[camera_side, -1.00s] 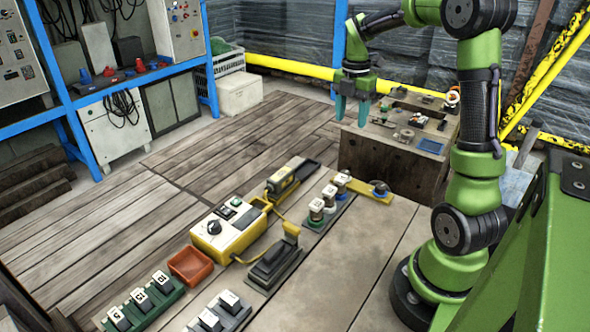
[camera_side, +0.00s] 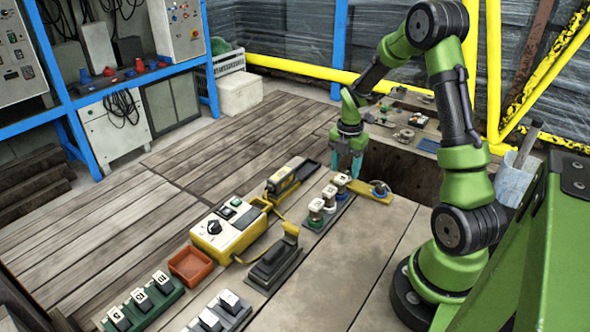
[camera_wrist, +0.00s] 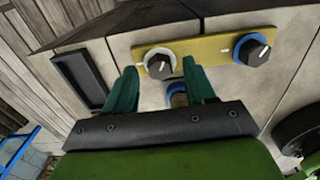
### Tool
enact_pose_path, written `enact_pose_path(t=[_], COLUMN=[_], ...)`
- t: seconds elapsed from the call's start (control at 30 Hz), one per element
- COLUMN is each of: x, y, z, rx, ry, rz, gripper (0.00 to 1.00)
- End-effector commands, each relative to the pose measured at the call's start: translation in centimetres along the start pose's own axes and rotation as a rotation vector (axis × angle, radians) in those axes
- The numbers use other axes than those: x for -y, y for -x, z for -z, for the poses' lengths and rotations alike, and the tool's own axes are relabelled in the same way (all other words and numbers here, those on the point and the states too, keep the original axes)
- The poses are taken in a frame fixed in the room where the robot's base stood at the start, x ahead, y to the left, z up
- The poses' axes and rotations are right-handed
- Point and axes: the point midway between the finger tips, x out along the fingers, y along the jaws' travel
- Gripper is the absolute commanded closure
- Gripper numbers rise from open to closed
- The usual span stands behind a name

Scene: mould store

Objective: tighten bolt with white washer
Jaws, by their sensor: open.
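The left bolt has a white washer (camera_wrist: 159,62); the right one has a blue washer (camera_wrist: 254,49). In the side view the yellow plate (camera_side: 374,194) shows its blue-washer bolt (camera_side: 379,187), while my gripper hides the white-washer end. My gripper (camera_side: 346,171) points down, open and empty, close to the plate's left end. In the wrist view its teal fingers (camera_wrist: 159,66) are spread, with the white-washer bolt seen beyond and between their tips.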

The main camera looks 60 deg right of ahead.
Motion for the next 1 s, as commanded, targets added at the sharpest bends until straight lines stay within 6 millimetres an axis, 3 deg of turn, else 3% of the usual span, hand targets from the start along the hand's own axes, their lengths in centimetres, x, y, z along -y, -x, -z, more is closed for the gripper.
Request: enact_pose_path(t=[0.13, 0.43, 0.77, 1.0], x=[0.03, 0.01, 0.01, 0.02], y=[-0.94, -1.07, -1.04, -1.03], z=[0.02, 0.02, 0.02, 0.02], rx=[0.000, 0.001, 0.000, 0.000], ry=[0.001, 0.001, 0.001, -0.014], rz=[0.001, 0.000, 0.000, 0.000], gripper=[0.45, 0.47, 0.97, 1.00])
